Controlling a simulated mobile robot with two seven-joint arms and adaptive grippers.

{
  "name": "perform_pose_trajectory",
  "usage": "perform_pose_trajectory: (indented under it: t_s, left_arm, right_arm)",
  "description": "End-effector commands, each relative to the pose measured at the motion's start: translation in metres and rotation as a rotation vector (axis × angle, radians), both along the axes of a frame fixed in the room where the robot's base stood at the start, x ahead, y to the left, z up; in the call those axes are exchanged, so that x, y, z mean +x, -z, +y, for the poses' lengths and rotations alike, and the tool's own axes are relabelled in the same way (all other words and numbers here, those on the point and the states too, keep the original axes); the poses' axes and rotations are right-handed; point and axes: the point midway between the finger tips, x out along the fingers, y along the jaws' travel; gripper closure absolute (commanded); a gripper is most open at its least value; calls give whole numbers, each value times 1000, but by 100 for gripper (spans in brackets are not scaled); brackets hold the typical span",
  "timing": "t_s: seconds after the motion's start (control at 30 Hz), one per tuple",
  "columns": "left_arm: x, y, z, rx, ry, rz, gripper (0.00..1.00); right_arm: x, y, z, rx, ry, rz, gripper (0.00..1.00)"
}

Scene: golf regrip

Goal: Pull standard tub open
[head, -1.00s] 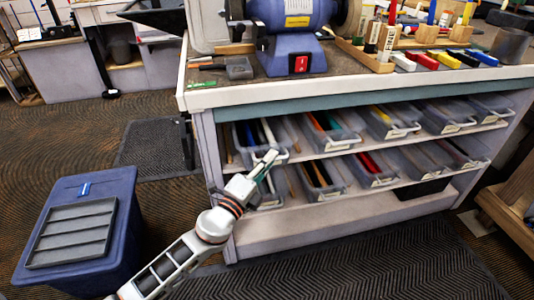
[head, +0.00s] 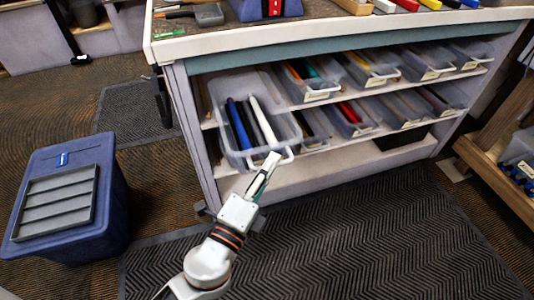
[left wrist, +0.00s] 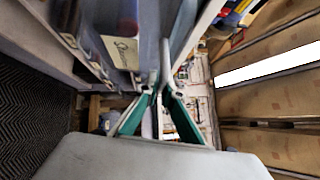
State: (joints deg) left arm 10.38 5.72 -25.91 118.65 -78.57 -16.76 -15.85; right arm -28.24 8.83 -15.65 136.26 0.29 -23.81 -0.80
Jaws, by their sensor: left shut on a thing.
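The standard tub (head: 219,92) is a clear plastic bin at the left end of the upper shelf. It sticks well out past the shelf front and looks tilted, its near end low. Blue, black and white rods (head: 247,122) lie in it. Its white handle (head: 287,157) is at the front. My left gripper (head: 270,164) is shut on this handle, with the arm coming from below. In the left wrist view the green-padded fingers (left wrist: 157,92) close together near the handle; the tub's outline is hard to make out there. My right gripper is not in view.
Other clear tubs (head: 360,118) with handles stand on the two shelves (head: 335,97) to the right. The bench top (head: 330,30) overhangs them. A blue bin with a grey louvred panel (head: 58,205) stands at left. A dark floor mat (head: 400,235) in front is clear.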

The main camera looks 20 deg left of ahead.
Motion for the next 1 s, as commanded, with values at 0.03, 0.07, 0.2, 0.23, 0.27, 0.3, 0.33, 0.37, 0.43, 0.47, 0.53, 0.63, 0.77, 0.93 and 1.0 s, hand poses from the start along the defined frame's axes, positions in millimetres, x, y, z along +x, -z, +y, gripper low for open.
perform_pose_trajectory:
  t_s: [0.03, 0.07, 0.2, 0.23, 0.27, 0.3, 0.33, 0.37, 0.43, 0.47, 0.53, 0.63, 0.77, 0.93, 1.0]
  left_arm:
    - [-2, 2, -1, 2, -1, 3, 100]
    - [-3, 2, -1, 2, -1, 3, 100]
    - [-4, 1, -2, 2, 0, 1, 100]
    - [-4, 1, -2, 2, 0, 1, 100]
    - [-4, 1, -2, 2, 0, 1, 100]
    - [-4, 0, -2, 2, 0, 1, 100]
    - [-4, 1, -2, 2, 0, 1, 100]
    - [-4, 1, -2, 2, 0, 1, 100]
    - [-4, 1, -2, 2, 0, 1, 100]
    - [-4, 1, -2, 2, 0, 1, 91]
    - [-4, 1, -2, 2, 0, 1, 76]
    - [-4, 0, -2, 1, 0, 1, 76]
    - [-3, 0, -2, 1, 0, 0, 76]
    - [-6, 1, -2, 1, 0, 1, 76]
    - [-11, 2, -1, 2, -1, 2, 76]
  right_arm:
    - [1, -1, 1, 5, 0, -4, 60]
    - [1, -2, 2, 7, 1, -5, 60]
    - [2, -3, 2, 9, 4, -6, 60]
    - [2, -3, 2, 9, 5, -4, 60]
    - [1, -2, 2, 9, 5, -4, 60]
    - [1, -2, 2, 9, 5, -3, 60]
    - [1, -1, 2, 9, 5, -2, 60]
    - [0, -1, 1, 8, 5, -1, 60]
    - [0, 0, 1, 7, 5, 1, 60]
    - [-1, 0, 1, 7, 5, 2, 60]
    - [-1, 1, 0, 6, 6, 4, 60]
    - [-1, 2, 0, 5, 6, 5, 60]
    - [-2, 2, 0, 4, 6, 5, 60]
    - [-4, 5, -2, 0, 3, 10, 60]
    - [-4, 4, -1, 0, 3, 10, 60]
